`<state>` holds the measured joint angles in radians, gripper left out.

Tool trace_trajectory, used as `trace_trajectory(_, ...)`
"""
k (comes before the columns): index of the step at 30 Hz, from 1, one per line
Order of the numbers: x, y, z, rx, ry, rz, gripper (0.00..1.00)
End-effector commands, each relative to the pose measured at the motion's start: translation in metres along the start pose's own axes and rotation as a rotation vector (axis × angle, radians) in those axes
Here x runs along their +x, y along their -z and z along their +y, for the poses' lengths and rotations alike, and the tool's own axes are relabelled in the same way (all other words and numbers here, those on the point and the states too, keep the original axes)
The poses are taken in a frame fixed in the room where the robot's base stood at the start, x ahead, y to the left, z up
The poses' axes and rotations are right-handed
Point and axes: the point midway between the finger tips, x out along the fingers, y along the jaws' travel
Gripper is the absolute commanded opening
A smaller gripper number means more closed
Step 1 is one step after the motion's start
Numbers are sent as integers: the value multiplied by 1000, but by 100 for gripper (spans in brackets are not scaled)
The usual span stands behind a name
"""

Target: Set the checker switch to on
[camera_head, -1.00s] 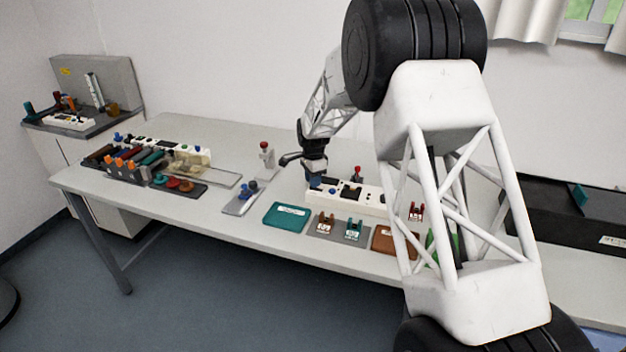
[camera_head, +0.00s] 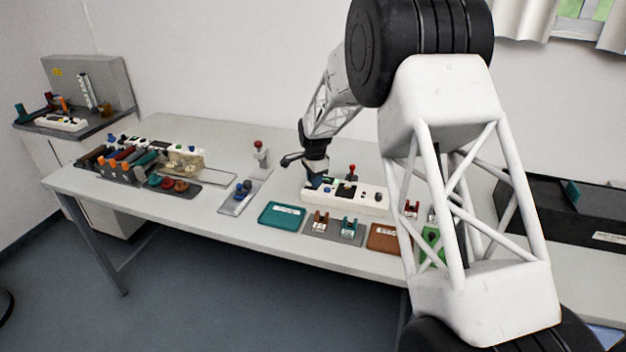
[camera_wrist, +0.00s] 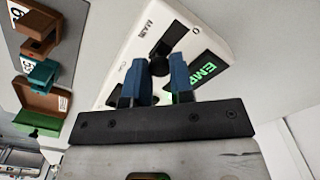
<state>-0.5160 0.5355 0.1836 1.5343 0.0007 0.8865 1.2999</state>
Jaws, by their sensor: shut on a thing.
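The white checker box (camera_head: 372,203) stands on the table in the head view, and its top fills much of the wrist view (camera_wrist: 215,25). A black switch knob (camera_wrist: 160,58) stands between my blue fingertips. My gripper (camera_wrist: 157,75) is shut on this knob. In the head view my gripper (camera_head: 315,180) is at the left end of the box. The fingers hide part of the knob, so its setting cannot be told.
A teal tray (camera_head: 282,216), small brown and teal holders (camera_head: 348,228) and a brown tray (camera_head: 383,238) lie in front of the box. A red-topped lever (camera_head: 350,173) stands behind it. A rack with coloured parts (camera_head: 125,165) is at the left.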

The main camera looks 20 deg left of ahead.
Motion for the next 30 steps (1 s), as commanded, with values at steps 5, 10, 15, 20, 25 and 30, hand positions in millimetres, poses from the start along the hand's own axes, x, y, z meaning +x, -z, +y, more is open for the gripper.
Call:
trace_trajectory(5, 0, 2, 2, 2, -4, 0, 42)
trace_trajectory(10, 0, 2, 2, 1, -3, 0, 48)
trace_trajectory(15, 0, 1, 1, 1, -2, 0, 48)
trace_trajectory(20, -6, 1, 1, 1, -1, 0, 48)
trace_trajectory(25, -22, 1, 1, 1, 0, 1, 48)
trace_trajectory(30, -43, 2, 1, 1, 0, 1, 48)
